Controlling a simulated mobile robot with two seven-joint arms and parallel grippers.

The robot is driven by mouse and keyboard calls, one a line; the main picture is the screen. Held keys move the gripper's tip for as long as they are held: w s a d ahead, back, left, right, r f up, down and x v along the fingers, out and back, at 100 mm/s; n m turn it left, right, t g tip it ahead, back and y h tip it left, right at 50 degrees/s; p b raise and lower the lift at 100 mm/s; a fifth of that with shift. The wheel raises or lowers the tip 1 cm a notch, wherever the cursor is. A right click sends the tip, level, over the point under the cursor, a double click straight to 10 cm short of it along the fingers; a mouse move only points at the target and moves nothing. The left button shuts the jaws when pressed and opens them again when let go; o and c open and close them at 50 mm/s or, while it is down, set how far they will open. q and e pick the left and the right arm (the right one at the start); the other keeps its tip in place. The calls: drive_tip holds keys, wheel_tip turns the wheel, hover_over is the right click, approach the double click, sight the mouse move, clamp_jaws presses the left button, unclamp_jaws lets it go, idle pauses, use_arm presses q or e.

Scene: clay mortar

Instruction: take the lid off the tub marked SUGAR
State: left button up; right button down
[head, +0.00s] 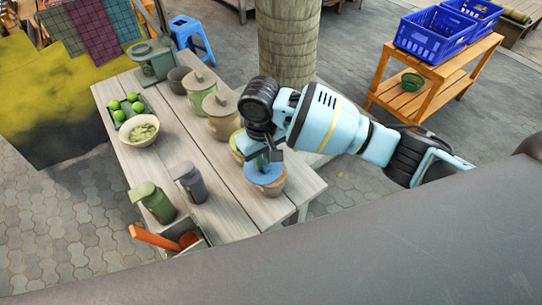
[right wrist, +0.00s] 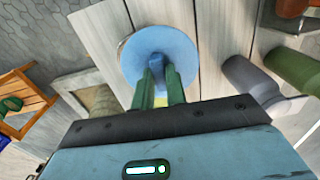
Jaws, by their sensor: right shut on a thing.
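A blue round lid (head: 265,174) is at the near right end of the wooden table, over a small brown tub (head: 270,190). Whether the lid rests on the tub or sits slightly above it, I cannot tell. No SUGAR mark is readable. My right gripper (head: 263,160) points down with its fingers closed on the lid's knob. In the right wrist view the fingers (right wrist: 159,88) reach the middle of the blue lid (right wrist: 157,48), which hides most of the tub. My left gripper is not in view.
Lidded pots (head: 223,118) stand behind on the table (head: 205,155), with a yellow-green one partly hidden by my gripper. A grey canister (head: 190,183), a green canister (head: 153,203), a bowl (head: 138,131) and a utensil box (head: 190,246) stand to the left. A pillar (head: 288,45) rises behind.

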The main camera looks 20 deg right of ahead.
drive_tip(key=s+a+r, duration=0.1)
drive_tip(key=s+a, duration=0.5)
drive_tip(key=a, duration=0.5)
drive_tip(key=shift+s+a, duration=0.15)
drive_tip(key=shift+s, duration=0.1)
drive_tip(key=shift+r, duration=0.1)
drive_tip(key=d+r+m, duration=0.2)
drive_tip(key=d+r, duration=0.1)
drive_tip(key=d, duration=0.8)
drive_tip(key=s+d+r+m, duration=0.1)
drive_tip(key=d+r, duration=0.3)
drive_tip(key=d, duration=0.6)
drive_tip(key=shift+d+r+m, duration=0.25)
drive_tip(key=shift+d+m, duration=0.15)
drive_tip(key=shift+s+f, duration=0.1)
drive_tip(key=shift+f, duration=0.05)
